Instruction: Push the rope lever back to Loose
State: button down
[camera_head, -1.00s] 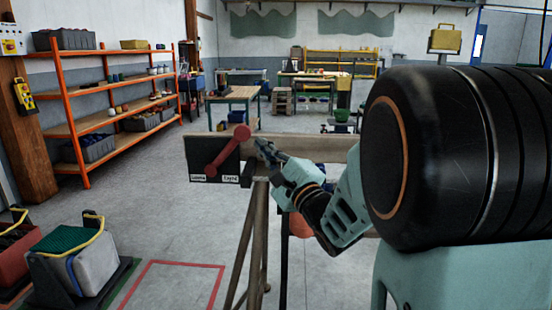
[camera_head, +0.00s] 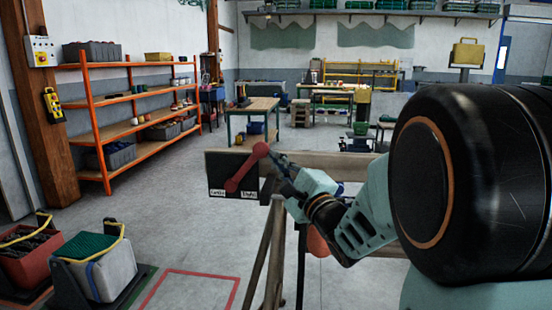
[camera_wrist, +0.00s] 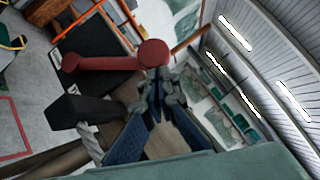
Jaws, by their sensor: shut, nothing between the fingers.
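The red rope lever (camera_head: 244,169) is mounted on a dark panel (camera_head: 218,173) with two white labels along its bottom edge. The left label seems to read Loose and the right one Tight; the print is small. The lever leans up to the right, with its round knob (camera_head: 261,149) at the top. My gripper (camera_head: 276,159) is shut and empty, just right of the knob. In the wrist view the lever (camera_wrist: 110,63) lies across the upper left, and my fingertips (camera_wrist: 160,82) are at its knob. I cannot tell whether they touch.
The panel sits on a wooden beam (camera_head: 330,160) carried by trestle legs. Crates (camera_head: 103,268) stand on the floor at lower left, near a red floor outline (camera_head: 190,276). Orange shelving (camera_head: 130,127) is at the back left. The floor between is clear.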

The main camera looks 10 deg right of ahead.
jog(key=shift+w+a+r+n+y+p, duration=0.15)
jog(key=shift+a+r+n+p, duration=0.15)
jog(key=shift+r+p, duration=0.2)
jog(key=shift+a+r+n+y+p, duration=0.2)
jog(key=shift+a+r+p, duration=0.1)
jog(key=shift+r+p, duration=0.2)
jog(key=w+a+r+n+g+h+b, duration=0.1)
jog(key=w+a+n+g+h, duration=0.1)
jog(key=a+n, duration=0.3)
jog(key=w+a+r+n+g+h+b, duration=0.1)
jog(key=w+a+r+n+g+h, duration=0.1)
jog(key=a, duration=1.1)
jog(key=shift+w+a+n+g+h, duration=0.4)
jog(key=shift+w+n+g+h, duration=0.5)
jog(key=shift+n+g, duration=0.8)
jog(key=shift+w+a+f, duration=0.1)
jog(key=shift+f, duration=0.05)
